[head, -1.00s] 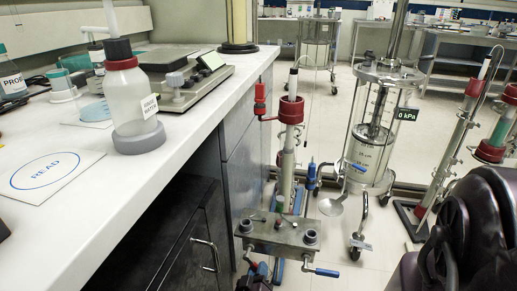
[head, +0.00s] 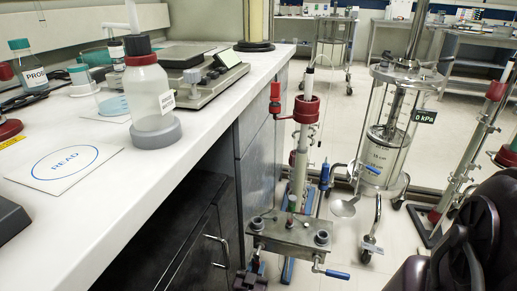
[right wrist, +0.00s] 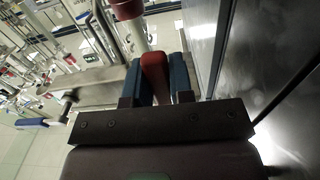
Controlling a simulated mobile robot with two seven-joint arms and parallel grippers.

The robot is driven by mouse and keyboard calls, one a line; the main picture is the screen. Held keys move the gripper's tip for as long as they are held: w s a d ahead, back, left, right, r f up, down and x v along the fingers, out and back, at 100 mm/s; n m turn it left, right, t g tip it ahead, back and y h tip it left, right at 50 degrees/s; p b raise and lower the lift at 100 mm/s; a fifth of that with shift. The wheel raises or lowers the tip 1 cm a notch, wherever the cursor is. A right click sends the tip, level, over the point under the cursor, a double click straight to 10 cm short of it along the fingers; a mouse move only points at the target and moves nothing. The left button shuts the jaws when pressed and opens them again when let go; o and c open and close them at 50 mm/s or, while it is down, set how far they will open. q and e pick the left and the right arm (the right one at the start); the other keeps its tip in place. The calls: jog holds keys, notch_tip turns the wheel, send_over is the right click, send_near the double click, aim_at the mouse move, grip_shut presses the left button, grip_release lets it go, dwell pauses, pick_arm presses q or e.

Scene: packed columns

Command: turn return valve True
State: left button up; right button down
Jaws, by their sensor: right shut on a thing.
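The steel valve block (head: 293,234) stands low at the foot of a clear column with a red collar (head: 306,110). One lever with a blue grip (head: 337,274) sticks out at its front right; this blue grip also shows at the left of the right wrist view (right wrist: 32,122). My right gripper (head: 257,266) is low at the block's left front. In the right wrist view its blue-padded fingers (right wrist: 161,82) are shut on a red handle (right wrist: 154,72). That handle's grip is hidden in the head view. My left gripper is not in view.
The white bench (head: 98,215) holds a wash bottle (head: 150,95) and a READ card (head: 65,165). A clear tank (head: 385,145) stands behind right. Open floor (head: 340,245) lies right of the block.

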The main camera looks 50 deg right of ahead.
jog(key=shift+w+r, duration=0.1)
dwell(0.3)
jog(key=c, duration=1)
grip_release()
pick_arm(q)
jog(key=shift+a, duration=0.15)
pick_arm(e)
jog(key=shift+a, duration=0.1)
